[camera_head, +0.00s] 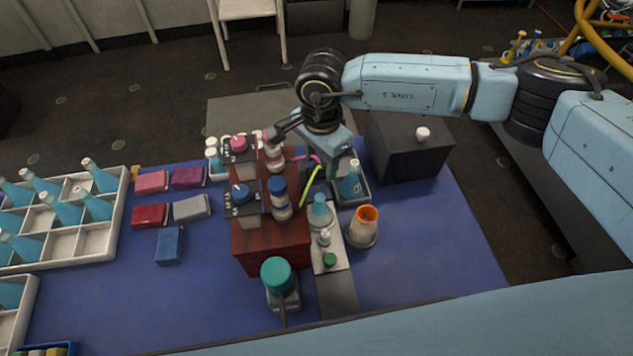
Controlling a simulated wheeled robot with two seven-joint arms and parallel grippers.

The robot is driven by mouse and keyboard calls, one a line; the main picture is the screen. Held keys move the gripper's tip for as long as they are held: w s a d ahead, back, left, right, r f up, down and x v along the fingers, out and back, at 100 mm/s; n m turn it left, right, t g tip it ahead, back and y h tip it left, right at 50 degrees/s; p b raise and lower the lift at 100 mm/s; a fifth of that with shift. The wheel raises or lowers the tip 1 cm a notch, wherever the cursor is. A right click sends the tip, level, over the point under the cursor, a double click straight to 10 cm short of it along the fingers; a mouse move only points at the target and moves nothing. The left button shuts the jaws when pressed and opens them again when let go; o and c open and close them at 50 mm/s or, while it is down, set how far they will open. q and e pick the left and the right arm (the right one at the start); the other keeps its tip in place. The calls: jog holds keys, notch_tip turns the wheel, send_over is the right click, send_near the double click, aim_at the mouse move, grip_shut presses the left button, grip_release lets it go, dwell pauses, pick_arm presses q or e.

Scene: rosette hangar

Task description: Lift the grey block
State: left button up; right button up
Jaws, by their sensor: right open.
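The grey block (192,208) lies flat on the blue table mat, left of the dark red box. It sits among other small blocks: a pink one (151,181), a purple one (188,177), a red one (149,215) and a blue one (169,245). My right gripper (308,158) is open, above the cluttered middle of the table, to the right of and farther back than the grey block. It is well apart from the block. Its fingertips are hard to make out among the bottles and coloured tubes. My left gripper is not in view.
A dark red box (270,243) with bottles and knobbed devices stands between gripper and blocks. White divided crates (92,243) of blue bottles stand at left. A teal-capped bottle (278,277), orange cup (365,219) and dark box (408,150) stand nearby. Mat is clear around the blocks.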

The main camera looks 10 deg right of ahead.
dwell(0.3)
jog(key=shift+r+p, duration=1.6)
jog(key=shift+r, duration=1.95)
jog(key=shift+s+f, duration=0.1)
